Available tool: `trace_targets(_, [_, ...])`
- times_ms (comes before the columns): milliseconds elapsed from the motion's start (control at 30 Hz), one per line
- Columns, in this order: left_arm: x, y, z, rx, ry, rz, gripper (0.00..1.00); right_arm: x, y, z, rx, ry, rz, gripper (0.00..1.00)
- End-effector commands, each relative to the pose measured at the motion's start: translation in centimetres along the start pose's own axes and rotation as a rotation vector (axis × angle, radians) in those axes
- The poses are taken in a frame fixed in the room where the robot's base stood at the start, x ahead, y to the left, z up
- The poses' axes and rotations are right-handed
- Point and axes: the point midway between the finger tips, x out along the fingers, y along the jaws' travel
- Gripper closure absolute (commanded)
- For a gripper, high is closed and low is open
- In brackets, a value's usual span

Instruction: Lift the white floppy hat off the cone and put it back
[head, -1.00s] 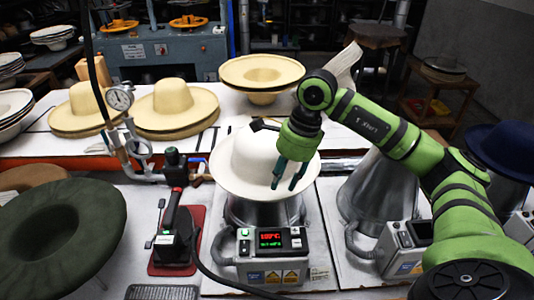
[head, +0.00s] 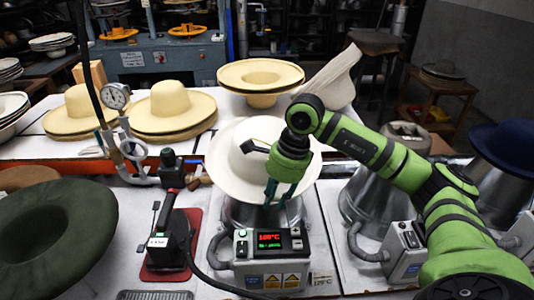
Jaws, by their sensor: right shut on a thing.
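The white hat (head: 228,172) is over the metal cone (head: 238,214) of the middle press. Its brim is tipped toward me, with the far side raised and the near side low. My right gripper (head: 280,192) points down at the hat's near right brim and is shut on it. The gripper and wrist cover part of the crown and brim. The cone's lower part shows under the brim; its top is hidden. My left gripper is not in view.
A press box (head: 270,262) with a red and green display stands below the cone. A black iron (head: 172,235) on a red pad is left of it. Another metal cone (head: 365,200) stands right. Cream hats (head: 175,105) and a pale floppy hat (head: 332,82) are behind.

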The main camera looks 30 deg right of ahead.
Motion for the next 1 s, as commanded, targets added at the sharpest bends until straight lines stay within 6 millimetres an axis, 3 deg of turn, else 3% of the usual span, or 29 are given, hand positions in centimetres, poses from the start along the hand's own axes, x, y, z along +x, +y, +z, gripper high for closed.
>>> trace_targets(1000, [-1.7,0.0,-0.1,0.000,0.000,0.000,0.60,-2.4,0.0,0.8,0.001,-0.002,-0.004,1.00])
